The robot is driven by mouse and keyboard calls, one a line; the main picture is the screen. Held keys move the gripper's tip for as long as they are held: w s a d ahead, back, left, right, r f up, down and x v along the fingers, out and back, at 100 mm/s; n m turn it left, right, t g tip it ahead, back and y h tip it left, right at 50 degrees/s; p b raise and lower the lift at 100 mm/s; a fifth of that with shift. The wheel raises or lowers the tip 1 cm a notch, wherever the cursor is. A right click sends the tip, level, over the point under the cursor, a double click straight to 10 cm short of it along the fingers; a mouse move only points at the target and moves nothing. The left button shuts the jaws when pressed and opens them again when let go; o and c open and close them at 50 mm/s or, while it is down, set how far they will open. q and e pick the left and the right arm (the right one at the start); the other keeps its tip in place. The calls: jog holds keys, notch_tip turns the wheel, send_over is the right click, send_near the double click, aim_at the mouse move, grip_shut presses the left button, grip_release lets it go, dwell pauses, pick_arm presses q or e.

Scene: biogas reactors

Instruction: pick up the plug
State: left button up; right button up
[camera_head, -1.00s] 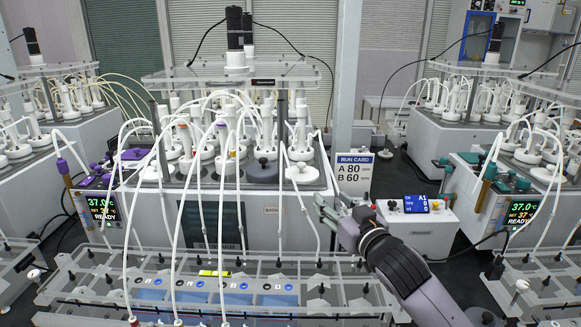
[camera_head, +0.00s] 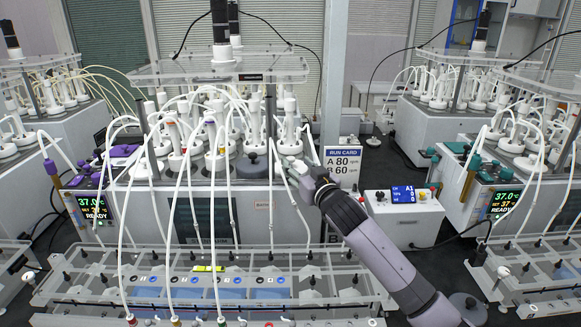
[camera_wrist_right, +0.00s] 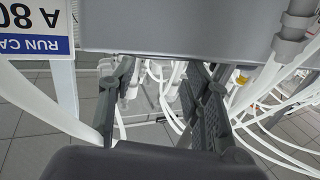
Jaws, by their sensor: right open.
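A dark grey round stopper with a knob (camera_head: 252,166) sits on the front top edge of the middle reactor (camera_head: 228,200); I cannot tell for sure that it is the plug. A white round cap stands just right of it, now mostly hidden by my right gripper. My right gripper (camera_head: 290,172) is at the reactor's front right top corner, right of the dark stopper and apart from it. In the wrist view its two fingers (camera_wrist_right: 160,100) are spread, with a grey slab across the top and white tubes beyond. Nothing is seen held. My left gripper is not in view.
White tubes (camera_head: 172,215) hang from the reactor to the clear rack (camera_head: 215,256) in front. The run card (camera_head: 342,165) stands close to the right of my gripper. A white control box (camera_head: 402,220) with a blue screen stands further right.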

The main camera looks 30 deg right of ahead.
aim_at(293, 160)
jog(key=w, duration=0.1)
jog(key=w+p, duration=0.1)
jog(key=w, duration=0.1)
jog(key=w+p, duration=0.1)
jog(key=shift+w+d+r, duration=0.1)
jog(key=shift+w+d, duration=0.05)
jog(key=shift+d, duration=0.2)
jog(key=shift+w, duration=0.45)
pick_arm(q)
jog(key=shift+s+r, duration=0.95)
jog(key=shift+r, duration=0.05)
pick_arm(e)
jog(key=shift+c, duration=0.2)
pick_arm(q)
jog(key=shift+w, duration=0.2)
pick_arm(e)
grip_shut()
